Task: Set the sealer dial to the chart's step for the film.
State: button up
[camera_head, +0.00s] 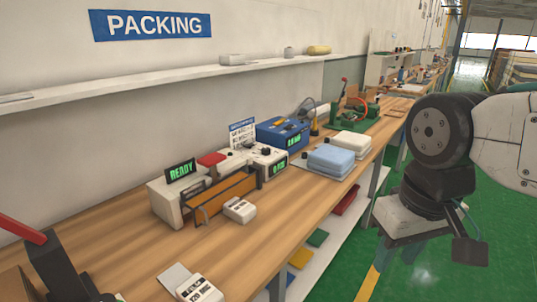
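The sealer (165,200) is a white box on the wooden bench, with a brown bar along its front and a green "READY" display (181,170). A white unit (270,165) beside it has a dark knob (267,150) and a green readout; the knob's setting is too small to read. The chart (242,134), a small white sign with a blue heading, stands behind; its rows are illegible. A white pack (200,290) at the front edge has a label that seems to read "FILM". My gripper (432,240) is off the bench at right; its opening is unclear.
A similar labelled pack (240,210) lies before the sealer. A blue device (283,133), folded light-blue stacks (333,160) and a green tool (350,112) stand further along. A red-handled black tool (60,265) is front left. Green floor (345,265) is clear at right.

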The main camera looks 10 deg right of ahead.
aim_at(265, 151)
jog(key=k, duration=0.9)
jog(key=z, duration=0.85)
jog(key=i, duration=0.7)
jog(key=z, duration=0.3)
jog(key=i, duration=1.35)
jog(key=u, duration=1)
jog(key=i, duration=0.3)
jog(key=u, duration=0.3)
